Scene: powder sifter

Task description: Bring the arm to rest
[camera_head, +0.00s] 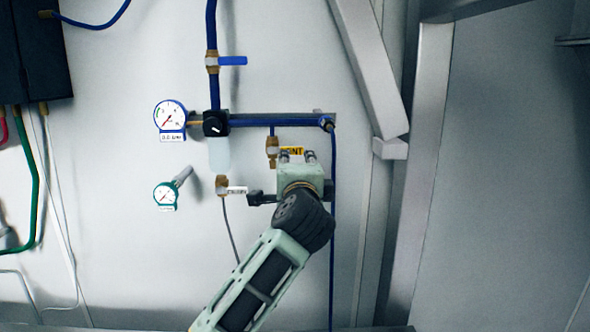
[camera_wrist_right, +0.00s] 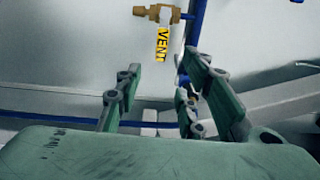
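My right arm (camera_head: 254,285) reaches up from the bottom of the head view. Its pale green gripper (camera_head: 297,158) points at the wall panel, just below and right of the brass vent valve (camera_head: 272,149). In the right wrist view the two fingers of the gripper (camera_wrist_right: 165,85) stand apart with nothing held between them. The brass vent valve (camera_wrist_right: 160,14) and its yellow VENT label (camera_wrist_right: 162,44) show beyond the fingertips, clear of them. In the head view the gripper partly covers the label (camera_head: 292,151). My left gripper is not in view.
A blue pipe (camera_head: 270,121) with a blue-handled valve (camera_head: 232,61) runs above the gripper. A blue-rimmed gauge (camera_head: 170,116) and a green gauge (camera_head: 166,195) are to the left. Another brass valve (camera_head: 222,186) is left of the gripper. A metal post (camera_head: 420,180) stands on the right.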

